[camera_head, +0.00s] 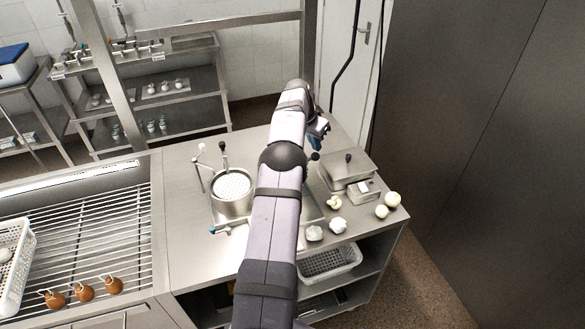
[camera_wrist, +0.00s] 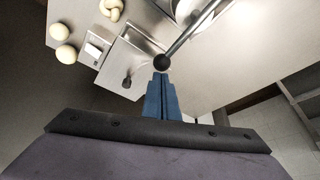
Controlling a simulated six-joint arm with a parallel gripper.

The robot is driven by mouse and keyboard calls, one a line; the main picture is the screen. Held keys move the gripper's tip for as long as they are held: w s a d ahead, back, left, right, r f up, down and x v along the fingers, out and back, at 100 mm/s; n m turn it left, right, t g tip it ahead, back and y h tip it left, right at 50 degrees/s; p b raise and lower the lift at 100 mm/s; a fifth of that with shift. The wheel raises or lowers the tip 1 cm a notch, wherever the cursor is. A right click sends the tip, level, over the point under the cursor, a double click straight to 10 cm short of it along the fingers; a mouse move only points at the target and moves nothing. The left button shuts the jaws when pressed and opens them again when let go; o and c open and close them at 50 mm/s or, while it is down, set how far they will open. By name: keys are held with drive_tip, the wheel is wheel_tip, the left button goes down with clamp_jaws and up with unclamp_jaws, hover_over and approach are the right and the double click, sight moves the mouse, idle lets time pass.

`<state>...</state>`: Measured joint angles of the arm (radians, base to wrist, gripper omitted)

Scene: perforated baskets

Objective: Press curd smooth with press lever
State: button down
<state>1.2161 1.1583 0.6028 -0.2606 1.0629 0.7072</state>
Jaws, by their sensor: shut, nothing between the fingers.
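A metal rod, the press lever (camera_wrist: 190,36), ends in a black ball knob in the wrist view. A similar dark knob (camera_head: 314,156) shows just right of my arm in the head view. My gripper (camera_wrist: 161,76) has blue fingers, closed together and empty. Their tips are at the knob in the wrist view; I cannot tell whether they touch it. In the head view my gripper (camera_head: 319,128) is partly hidden by my arm. A round metal vessel (camera_head: 232,208) with a white, hole-dotted top stands left of my arm. The curd cannot be clearly made out. My arm hides the middle of the table.
A lidded steel box (camera_head: 345,172) and a small scale (camera_head: 363,191) stand at the right. Several pale lumps and balls, including a knotted one (camera_head: 334,202), lie near the front right edge. A slatted rack (camera_head: 85,235) with brown, bulbous items is at left. The table's front left is clear.

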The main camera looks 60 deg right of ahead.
sight(315, 154)
drive_tip(key=shift+f, duration=0.35)
idle(0.6)
drive_tip(key=shift+f+b, duration=0.35)
drive_tip(key=shift+b, duration=0.05)
drive_tip(key=shift+f+b, duration=0.7)
drive_tip(key=shift+f, duration=0.5)
drive_tip(key=shift+r, duration=0.15)
drive_tip(key=shift+r+p, duration=1.9)
drive_tip(key=shift+r, duration=0.25)
drive_tip(key=shift+f, duration=0.35)
drive_tip(key=shift+f+b, duration=0.35)
drive_tip(key=shift+b, duration=0.1)
